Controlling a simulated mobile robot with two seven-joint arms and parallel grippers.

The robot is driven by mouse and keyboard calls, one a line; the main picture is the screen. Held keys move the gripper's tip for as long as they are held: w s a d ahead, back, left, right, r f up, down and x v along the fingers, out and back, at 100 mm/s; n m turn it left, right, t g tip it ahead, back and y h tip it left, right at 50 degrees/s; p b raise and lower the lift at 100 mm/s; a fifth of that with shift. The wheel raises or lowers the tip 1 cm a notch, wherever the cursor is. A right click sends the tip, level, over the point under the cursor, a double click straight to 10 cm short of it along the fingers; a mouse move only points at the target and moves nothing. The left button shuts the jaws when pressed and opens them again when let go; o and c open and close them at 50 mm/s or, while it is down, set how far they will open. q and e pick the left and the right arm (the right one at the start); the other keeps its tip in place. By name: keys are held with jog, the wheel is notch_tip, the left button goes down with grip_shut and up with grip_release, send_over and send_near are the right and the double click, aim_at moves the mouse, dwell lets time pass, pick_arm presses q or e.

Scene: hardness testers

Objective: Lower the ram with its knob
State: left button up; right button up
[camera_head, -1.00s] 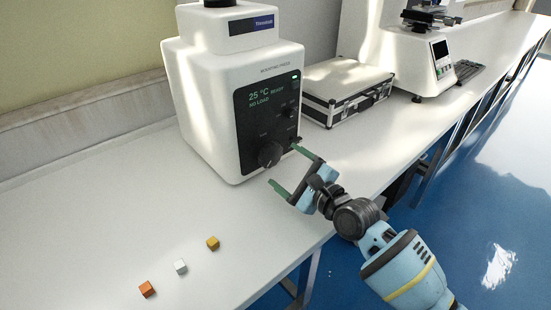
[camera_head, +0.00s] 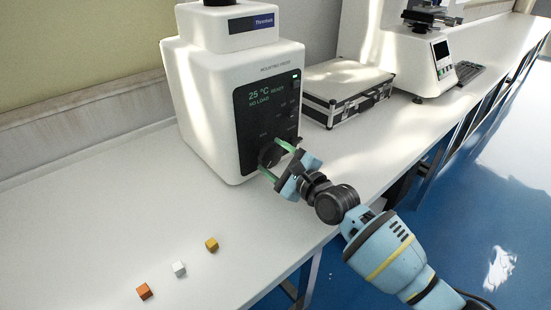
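The white mounting press (camera_head: 206,110) stands on the bench, with a black front panel whose display reads 25 °C, READY and NO LOAD. Its large dark knob (camera_head: 269,154) sits low on the panel. My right gripper (camera_head: 271,157) is at the panel, its two green-tipped fingers spread to either side of the knob. Whether the fingers touch the knob I cannot tell. The ram itself is not visible. My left gripper is not in view.
An orange cube (camera_head: 144,291), a white cube (camera_head: 179,268) and a yellow cube (camera_head: 211,244) lie on the bench (camera_head: 90,220) at the front. A silver-edged case (camera_head: 345,92) and a white tester (camera_head: 411,65) stand to the right.

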jog(key=c, duration=0.3)
jog(key=n, duration=0.3)
jog(key=shift+n, duration=0.3)
jog(key=shift+n+b, duration=0.4)
jog(key=shift+n, duration=1.2)
jog(key=o, duration=1)
